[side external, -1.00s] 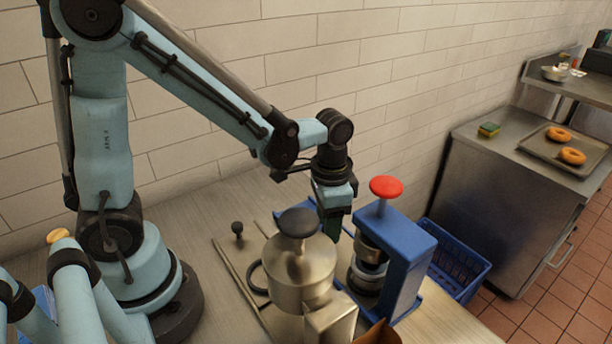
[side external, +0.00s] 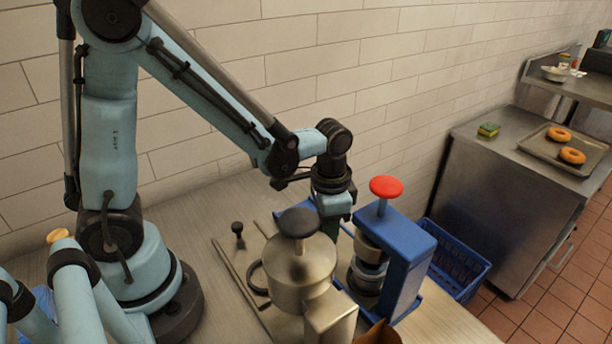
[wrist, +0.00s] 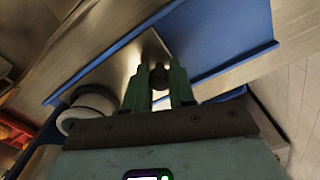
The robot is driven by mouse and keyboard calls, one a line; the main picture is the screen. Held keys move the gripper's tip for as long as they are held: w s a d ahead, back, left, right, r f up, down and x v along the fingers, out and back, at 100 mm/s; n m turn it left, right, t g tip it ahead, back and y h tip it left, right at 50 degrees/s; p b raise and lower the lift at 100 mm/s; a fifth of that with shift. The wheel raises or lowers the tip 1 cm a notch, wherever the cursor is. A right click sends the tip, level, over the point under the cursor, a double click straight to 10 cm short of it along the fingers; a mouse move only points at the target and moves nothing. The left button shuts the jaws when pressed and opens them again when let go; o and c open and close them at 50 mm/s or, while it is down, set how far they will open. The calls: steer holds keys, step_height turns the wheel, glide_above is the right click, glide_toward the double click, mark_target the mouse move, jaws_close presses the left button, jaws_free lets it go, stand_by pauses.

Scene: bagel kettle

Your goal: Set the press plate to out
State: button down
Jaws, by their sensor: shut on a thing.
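The blue press (side external: 405,262) with a red top knob (side external: 386,187) stands right of centre in the side view, with round metal parts under its arm. In the wrist view, a bare metal plate (wrist: 148,52) lies between blue surfaces; it looks like the press plate. A small dark knob (wrist: 159,77) stands at its near end. My gripper (wrist: 160,85) has its green fingers on either side of this knob and is shut on it. In the side view my gripper (side external: 333,228) is low behind the kettle, and its fingertips and the plate are mostly hidden.
A metal kettle (side external: 300,270) with a dark lid knob stands close in front of my gripper. A small black knob (side external: 238,229) stands to its left. A blue basket (side external: 458,262) is right of the press. The counter at left has some free room.

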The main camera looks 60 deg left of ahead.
steer(key=shift+a, duration=0.1)
steer(key=a, duration=1.1)
steer(key=c, duration=1)
jaws_free()
steer(key=shift+d, duration=0.1)
steer(key=shift+r, duration=0.1)
steer(key=shift+r, duration=0.25)
step_height(320, 180, up, 11)
steer(key=shift+r, duration=0.2)
